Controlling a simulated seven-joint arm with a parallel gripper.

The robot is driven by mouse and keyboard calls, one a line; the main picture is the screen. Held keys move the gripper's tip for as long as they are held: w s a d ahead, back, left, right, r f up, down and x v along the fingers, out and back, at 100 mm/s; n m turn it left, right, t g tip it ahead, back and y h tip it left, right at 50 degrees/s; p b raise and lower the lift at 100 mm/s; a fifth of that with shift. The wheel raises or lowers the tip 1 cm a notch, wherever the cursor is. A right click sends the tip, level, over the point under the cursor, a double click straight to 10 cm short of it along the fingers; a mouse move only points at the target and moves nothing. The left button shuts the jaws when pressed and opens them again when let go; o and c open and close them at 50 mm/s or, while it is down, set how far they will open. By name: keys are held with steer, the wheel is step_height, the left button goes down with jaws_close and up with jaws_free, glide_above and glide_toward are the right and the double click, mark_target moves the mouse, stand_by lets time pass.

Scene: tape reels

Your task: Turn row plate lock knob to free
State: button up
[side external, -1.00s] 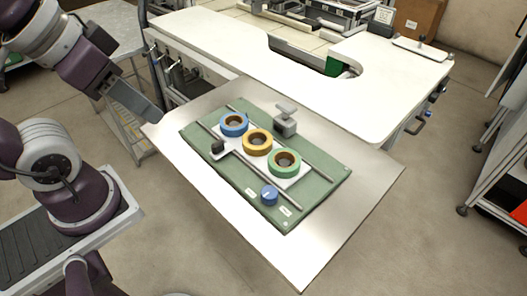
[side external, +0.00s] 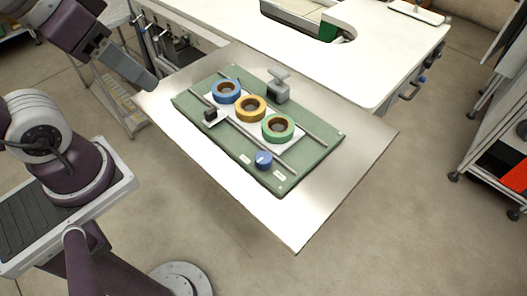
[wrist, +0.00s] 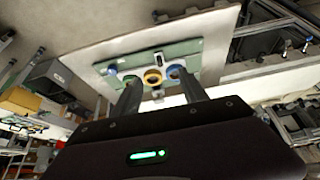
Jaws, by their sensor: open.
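The lock knob (side external: 264,160) is a small blue round knob near the front edge of the green board (side external: 190,104), between two small white labels. A white row plate (side external: 297,136) on the board carries a blue tape reel (side external: 227,91), a yellow reel (side external: 251,108) and a green reel (side external: 278,128). A black handle (side external: 211,115) is at the plate's left side. My gripper (side external: 150,82) is beyond the board's left end, above the metal table and apart from everything. In the wrist view my gripper (wrist: 160,88) is open and empty, its two fingers spread.
A grey clamp-like block (side external: 278,88) stands behind the reels. Two rails flank the row plate. The metal table (side external: 290,215) is clear in front of the board. A white workbench (side external: 330,75) stands behind, and a shelf rack (side external: 500,150) is at the right.

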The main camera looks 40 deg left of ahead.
steer(key=w+d+m+g, duration=0.2)
steer(key=w+d+m, duration=0.1)
steer(key=w+d, duration=0.15)
steer(key=m+g, duration=0.3)
steer(key=m, duration=0.3)
glide_above(263, 157)
step_height(263, 157, down, 9)
steer(key=shift+d+f, duration=0.1)
steer(key=shift+f, duration=0.05)
step_height(263, 157, down, 6)
steer(key=shift+r, duration=0.15)
steer(key=shift+f, duration=0.45)
jaws_close()
